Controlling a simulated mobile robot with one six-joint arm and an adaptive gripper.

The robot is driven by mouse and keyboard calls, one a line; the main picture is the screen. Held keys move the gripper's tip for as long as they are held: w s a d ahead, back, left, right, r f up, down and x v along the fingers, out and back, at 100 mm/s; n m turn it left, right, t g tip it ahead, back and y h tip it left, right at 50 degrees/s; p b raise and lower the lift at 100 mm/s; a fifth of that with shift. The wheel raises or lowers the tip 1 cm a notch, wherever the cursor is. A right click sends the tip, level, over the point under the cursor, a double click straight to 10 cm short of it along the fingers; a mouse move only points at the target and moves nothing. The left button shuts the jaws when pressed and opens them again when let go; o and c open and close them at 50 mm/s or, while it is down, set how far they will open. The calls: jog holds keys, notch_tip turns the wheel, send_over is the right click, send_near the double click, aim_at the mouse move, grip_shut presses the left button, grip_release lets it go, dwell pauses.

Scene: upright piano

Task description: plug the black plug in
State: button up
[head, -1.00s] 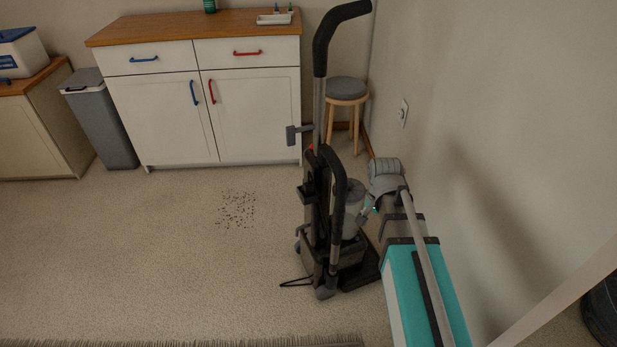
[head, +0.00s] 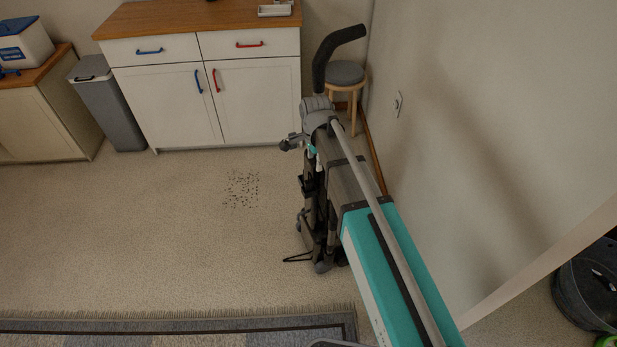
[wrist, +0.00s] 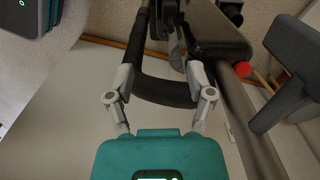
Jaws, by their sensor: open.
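I cannot clearly make out a black plug. A dark grey T-shaped block (wrist: 290,75) shows at the right of the wrist view; I cannot tell whether it is the plug. A wall outlet (head: 398,104) is on the right wall, past my arm. In the head view the fingers are not clear.
A white cabinet (head: 262,100) and a round stool (head: 345,74) stand at the back. A grey bin (head: 112,110) is at left. Dark crumbs (head: 241,188) lie on open floor. A rug (head: 180,328) is in front, and a black tub (head: 590,285) is at lower right.

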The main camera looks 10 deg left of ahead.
aim_at(309, 181)
jog(key=shift+a+r+m+p, duration=0.3)
jog(key=shift+a+r+p, duration=0.05)
jog(key=shift+a+r, duration=0.45)
jog(key=shift+f, duration=0.15)
notch_tip(309, 181, down, 8)
jog(key=b, duration=0.8)
jog(key=shift+f+b, duration=0.25)
jog(key=shift+b, duration=0.1)
jog(key=shift+w+a+f+b, duration=0.1)
jog(key=shift+a+f+b, duration=0.05)
jog(key=shift+f+b, duration=2.45)
grip_shut()
